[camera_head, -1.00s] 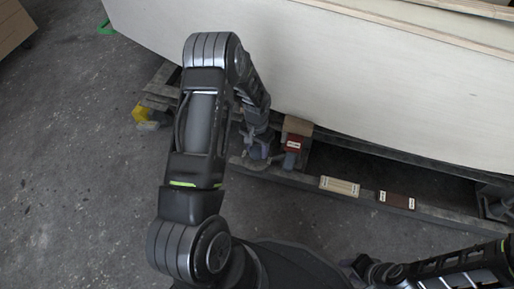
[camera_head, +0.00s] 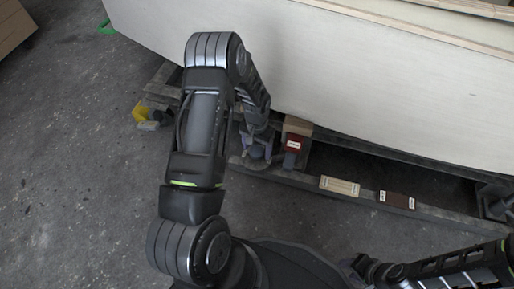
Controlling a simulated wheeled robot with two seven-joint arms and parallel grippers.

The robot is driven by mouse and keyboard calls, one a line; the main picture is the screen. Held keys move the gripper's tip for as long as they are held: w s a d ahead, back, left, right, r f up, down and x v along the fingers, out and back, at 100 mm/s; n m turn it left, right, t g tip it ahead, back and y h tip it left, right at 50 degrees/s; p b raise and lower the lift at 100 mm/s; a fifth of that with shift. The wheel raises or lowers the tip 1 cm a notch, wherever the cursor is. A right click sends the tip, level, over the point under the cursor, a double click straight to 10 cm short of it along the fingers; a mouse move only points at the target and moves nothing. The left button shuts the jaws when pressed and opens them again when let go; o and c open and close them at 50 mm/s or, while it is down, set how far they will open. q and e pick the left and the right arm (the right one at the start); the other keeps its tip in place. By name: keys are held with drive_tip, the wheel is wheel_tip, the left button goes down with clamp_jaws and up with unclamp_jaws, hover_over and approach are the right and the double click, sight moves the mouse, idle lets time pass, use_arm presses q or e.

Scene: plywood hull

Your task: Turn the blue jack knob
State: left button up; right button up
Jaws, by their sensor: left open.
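My left arm reaches from the bottom of the head view up and over toward the support beam below the hull. My left gripper (camera_head: 257,150) points down at the beam's left end, close beside the red-brown block. It is small in the picture, and its fingers are open. A bluish-grey patch shows around the fingers, but I cannot tell the blue jack knob apart from the gripper there. Whether the fingers touch the knob is hidden. My right arm lies at the lower right, and its gripper is outside the picture.
The pale plywood hull (camera_head: 330,75) rises just behind the left gripper. The red-brown block (camera_head: 294,143), a cream slatted block (camera_head: 340,187) and a dark brown block (camera_head: 397,200) sit along the beam (camera_head: 440,215). A yellow piece (camera_head: 141,112) lies at left. The concrete floor at left is open.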

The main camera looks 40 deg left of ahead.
sight(257, 151)
use_arm(q)
drive_tip(key=shift+r, duration=0.1)
wheel_tip(257, 151, up, 8)
drive_tip(key=p, duration=0.3)
drive_tip(key=shift+f, duration=0.2)
idle(0.4)
